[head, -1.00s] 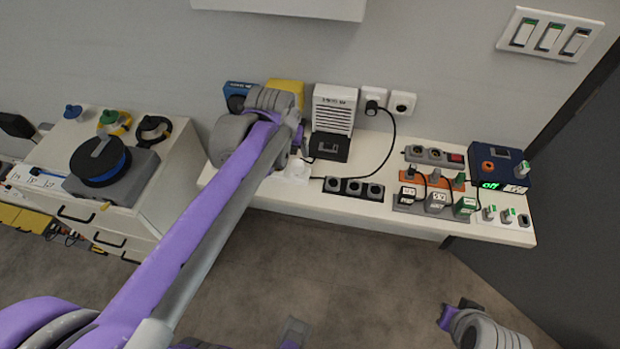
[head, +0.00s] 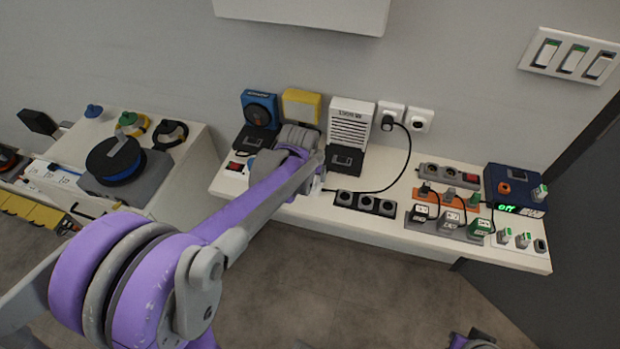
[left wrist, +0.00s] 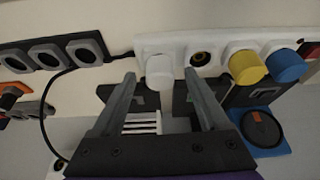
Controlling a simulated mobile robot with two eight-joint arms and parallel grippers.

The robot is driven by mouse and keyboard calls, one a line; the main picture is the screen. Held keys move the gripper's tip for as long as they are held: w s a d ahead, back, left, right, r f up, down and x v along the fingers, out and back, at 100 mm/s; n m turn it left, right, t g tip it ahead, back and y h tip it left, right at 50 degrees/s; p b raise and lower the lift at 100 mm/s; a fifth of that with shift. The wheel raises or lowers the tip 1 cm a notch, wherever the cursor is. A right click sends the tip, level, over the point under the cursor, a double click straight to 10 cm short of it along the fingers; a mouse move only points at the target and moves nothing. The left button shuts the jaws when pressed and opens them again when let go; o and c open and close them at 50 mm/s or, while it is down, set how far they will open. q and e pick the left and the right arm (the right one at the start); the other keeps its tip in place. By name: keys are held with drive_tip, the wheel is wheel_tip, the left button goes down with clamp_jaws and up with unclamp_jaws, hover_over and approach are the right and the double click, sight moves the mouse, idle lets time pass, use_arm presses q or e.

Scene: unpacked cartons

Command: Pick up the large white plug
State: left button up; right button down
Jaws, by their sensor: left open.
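The large white plug (left wrist: 160,71) sits in the white power strip (left wrist: 180,42), at its left end in the left wrist view. My left gripper (left wrist: 160,78) is open. Its two fingers show on either side of the plug, apart from it, with nothing held. In the head view my left gripper (head: 318,178) is over the front of the white shelf, and the arm and wrist hide the plug and most of the strip. A small part of my right arm's end shows at the bottom edge; its jaws cannot be made out.
The strip also holds a yellow plug (left wrist: 247,67) and a blue plug (left wrist: 285,66), with an empty socket (left wrist: 200,58) beside the white one. A black cable (head: 395,178) runs along the shelf near a black socket strip (head: 366,202). A white heater-like box (head: 350,125) stands behind.

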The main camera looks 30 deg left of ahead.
use_arm(q)
drive_tip(key=shift+w+f, duration=0.1)
drive_tip(key=shift+f, duration=0.2)
clamp_jaws()
